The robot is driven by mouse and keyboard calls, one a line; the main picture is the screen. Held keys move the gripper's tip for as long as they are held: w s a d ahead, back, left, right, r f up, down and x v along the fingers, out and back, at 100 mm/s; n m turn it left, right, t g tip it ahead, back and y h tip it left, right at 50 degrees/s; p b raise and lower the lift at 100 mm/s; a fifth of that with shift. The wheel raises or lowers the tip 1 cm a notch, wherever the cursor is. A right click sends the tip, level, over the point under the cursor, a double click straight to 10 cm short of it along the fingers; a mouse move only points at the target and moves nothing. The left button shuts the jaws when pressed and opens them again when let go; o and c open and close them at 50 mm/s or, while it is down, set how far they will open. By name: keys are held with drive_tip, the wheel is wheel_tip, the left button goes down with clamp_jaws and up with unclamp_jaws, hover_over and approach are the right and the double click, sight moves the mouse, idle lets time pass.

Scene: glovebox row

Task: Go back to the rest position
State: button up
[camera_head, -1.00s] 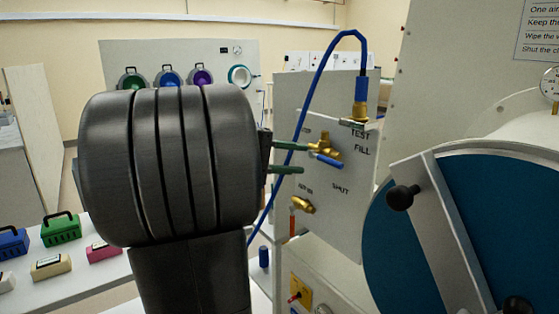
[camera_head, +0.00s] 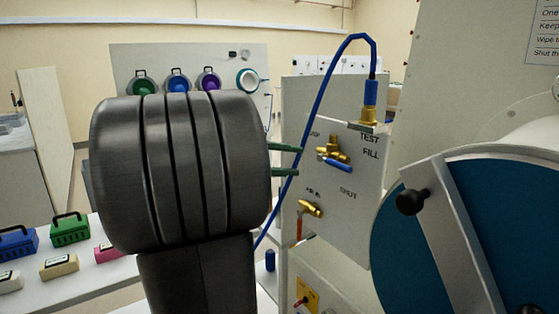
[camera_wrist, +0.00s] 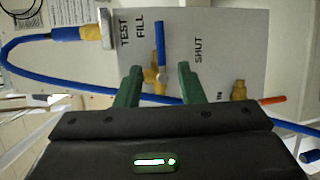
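My gripper (camera_head: 302,161) has two green fingers, spread apart with nothing between them. In the head view they stick out to the right from behind my dark arm link, just short of the grey valve panel. The wrist view shows both fingers (camera_wrist: 160,76) with a clear gap, facing a brass valve with a blue handle (camera_wrist: 160,42). In the head view this blue handle (camera_head: 339,164) points right and slightly down, apart from the fingertips. My arm hides the gripper's body in the head view.
A blue hose (camera_head: 318,105) loops from a brass fitting and passes close by the fingers. A lower brass valve (camera_head: 311,208) has an orange handle pointing down. A large blue round door (camera_head: 455,225) stands at right. Coloured boxes (camera_head: 70,229) sit on the bench at left.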

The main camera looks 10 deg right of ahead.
sight(335, 165)
drive_tip(key=d, duration=0.4)
drive_tip(key=d+f+p, duration=0.1)
drive_tip(key=d, duration=0.4)
drive_tip(key=d+f, duration=0.1)
drive_tip(key=d, duration=0.3)
drive_tip(key=shift+d+f+p, duration=0.2)
drive_tip(key=shift+d+p, duration=0.1)
drive_tip(key=shift+p, duration=0.1)
